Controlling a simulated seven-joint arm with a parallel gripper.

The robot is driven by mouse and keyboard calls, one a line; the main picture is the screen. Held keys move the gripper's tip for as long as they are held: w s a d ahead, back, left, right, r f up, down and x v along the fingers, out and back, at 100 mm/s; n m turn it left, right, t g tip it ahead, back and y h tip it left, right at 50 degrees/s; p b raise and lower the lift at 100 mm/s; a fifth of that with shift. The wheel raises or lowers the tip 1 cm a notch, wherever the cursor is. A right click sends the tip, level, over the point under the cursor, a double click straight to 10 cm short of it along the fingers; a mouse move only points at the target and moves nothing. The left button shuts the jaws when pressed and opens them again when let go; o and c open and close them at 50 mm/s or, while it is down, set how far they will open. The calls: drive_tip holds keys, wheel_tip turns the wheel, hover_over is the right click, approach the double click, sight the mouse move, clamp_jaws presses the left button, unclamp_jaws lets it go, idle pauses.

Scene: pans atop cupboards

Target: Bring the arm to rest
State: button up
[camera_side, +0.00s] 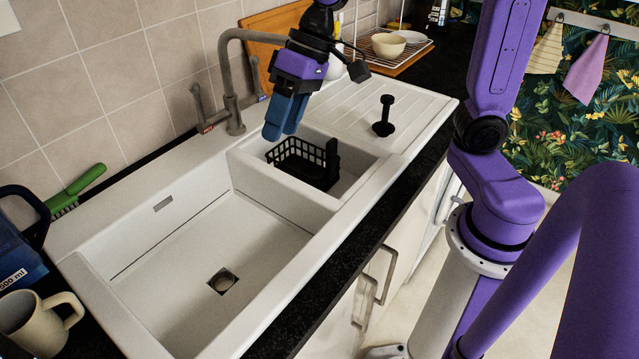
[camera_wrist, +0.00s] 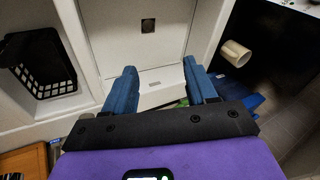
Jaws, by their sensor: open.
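My gripper (camera_side: 285,117) has blue fingers and a purple body. It hangs above the far side of the white sink (camera_side: 255,195), near the faucet and the small basin. In the wrist view my gripper (camera_wrist: 163,80) is open, its two blue fingers apart with nothing between them. The black basket (camera_side: 302,162) sits in the small basin below and to the right of the fingers, apart from them. It also shows at the left of the wrist view (camera_wrist: 45,65).
A grey faucet (camera_side: 232,90) stands close beside my gripper. A black plunger-like stopper (camera_side: 384,116) stands on the drainboard. A beige mug (camera_side: 38,322), a blue container (camera_side: 18,262) and a green brush (camera_side: 85,180) are at the left. A dish rack with a bowl (camera_side: 388,45) stands behind. The large basin is empty.

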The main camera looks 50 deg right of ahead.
drive_tip(key=s+d+f+n+h, duration=0.2)
drive_tip(key=s+d+f+n, duration=0.2)
drive_tip(key=s, duration=0.5)
drive_tip(key=s+d+f+n+g+h, duration=0.1)
drive_tip(key=s+d+f+n, duration=0.3)
drive_tip(key=s, duration=0.5)
drive_tip(key=shift+d+n+h, duration=0.35)
drive_tip(key=shift+n+h, duration=0.55)
drive_tip(key=shift+s+r, duration=0.1)
